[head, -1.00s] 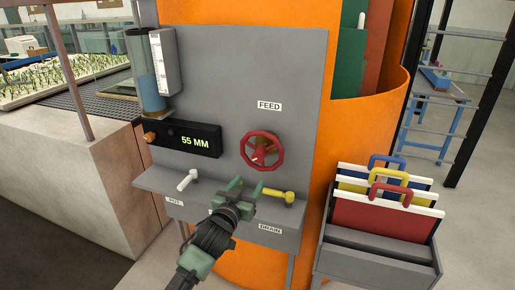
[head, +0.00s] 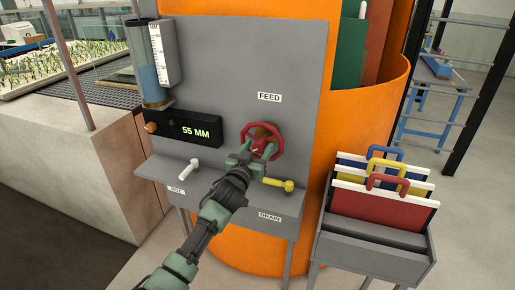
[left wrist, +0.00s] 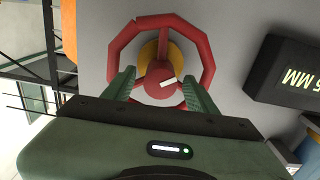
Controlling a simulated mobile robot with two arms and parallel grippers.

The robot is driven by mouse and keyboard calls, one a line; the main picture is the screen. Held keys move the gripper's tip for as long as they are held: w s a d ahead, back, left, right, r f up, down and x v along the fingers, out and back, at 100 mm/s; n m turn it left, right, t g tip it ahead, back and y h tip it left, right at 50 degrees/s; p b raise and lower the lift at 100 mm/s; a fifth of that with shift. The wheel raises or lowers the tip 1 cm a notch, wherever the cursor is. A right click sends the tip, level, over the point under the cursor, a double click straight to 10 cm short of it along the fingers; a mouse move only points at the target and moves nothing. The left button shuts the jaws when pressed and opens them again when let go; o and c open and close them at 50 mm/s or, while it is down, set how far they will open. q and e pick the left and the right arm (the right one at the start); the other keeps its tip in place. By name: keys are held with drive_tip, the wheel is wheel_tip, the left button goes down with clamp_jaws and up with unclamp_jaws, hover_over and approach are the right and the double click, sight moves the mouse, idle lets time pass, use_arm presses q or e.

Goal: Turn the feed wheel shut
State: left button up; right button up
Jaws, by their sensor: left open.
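The red feed wheel (head: 275,132) is mounted on the grey panel under the FEED label (head: 269,97). In the left wrist view the wheel (left wrist: 205,62) fills the upper middle, with a white mark on its hub. My left gripper (head: 254,152) is at the lower part of the wheel. In the left wrist view its two green fingers (left wrist: 157,90) are apart, one on each side of the hub. I cannot tell whether they touch the wheel. My right gripper is not in view.
A yellow drain lever (head: 278,183) and a white lever (head: 188,168) are on the ledge below the wheel. A display (head: 182,133) reads 55 MM beside a water gauge (head: 148,62). A grey bin (head: 375,248) with coloured-handled boards stands at right.

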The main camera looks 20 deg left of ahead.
use_arm(q)
clamp_jaws()
drive_tip(key=shift+f, duration=0.1)
idle(1.2)
